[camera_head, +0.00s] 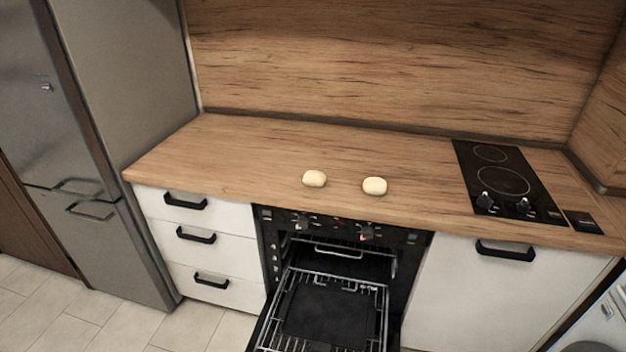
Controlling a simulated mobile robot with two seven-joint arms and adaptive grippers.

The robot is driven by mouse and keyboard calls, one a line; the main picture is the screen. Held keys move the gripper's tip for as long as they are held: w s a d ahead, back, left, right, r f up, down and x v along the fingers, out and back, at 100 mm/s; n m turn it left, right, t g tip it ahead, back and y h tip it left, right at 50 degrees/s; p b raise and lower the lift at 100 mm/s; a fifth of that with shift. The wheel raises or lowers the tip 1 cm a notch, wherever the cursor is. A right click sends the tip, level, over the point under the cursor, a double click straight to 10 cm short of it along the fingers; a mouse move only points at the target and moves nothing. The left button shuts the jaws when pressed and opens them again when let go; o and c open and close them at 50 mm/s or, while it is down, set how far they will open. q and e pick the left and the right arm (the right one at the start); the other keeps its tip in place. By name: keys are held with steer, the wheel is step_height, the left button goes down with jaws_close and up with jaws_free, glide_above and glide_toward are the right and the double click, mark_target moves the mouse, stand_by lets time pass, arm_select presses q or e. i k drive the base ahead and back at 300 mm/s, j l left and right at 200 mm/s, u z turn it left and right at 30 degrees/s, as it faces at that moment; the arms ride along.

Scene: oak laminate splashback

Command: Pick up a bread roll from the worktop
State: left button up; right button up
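Two pale, rounded bread rolls lie on the oak worktop (240,160), near its front edge and above the oven. The left bread roll (314,178) and the right bread roll (374,186) are apart, with a short stretch of bare wood between them. Neither of my grippers shows in the head view, so nothing is seen touching the rolls.
The oven (340,240) below the rolls has its door open downward, with a wire rack (377,318) jutting out. A black hob (505,180) lies to the right. A tall steel fridge (130,80) stands left. The worktop around the rolls is clear.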

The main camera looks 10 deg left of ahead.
mark_target(312, 178)
steer(key=j+z, duration=0.2)
steer(key=z, duration=0.25)
steer(key=i+j+z, duration=0.1)
steer(key=z, duration=0.3)
steer(key=j+z, duration=0.3)
steer(key=z, duration=0.15)
steer(key=j+z, duration=0.15)
steer(key=j, duration=0.2)
steer(key=k+j+z, duration=0.15)
steer(key=j, duration=0.2)
steer(key=k+j+z, duration=0.15)
steer(key=j, duration=0.15)
steer(key=i+j, duration=0.05)
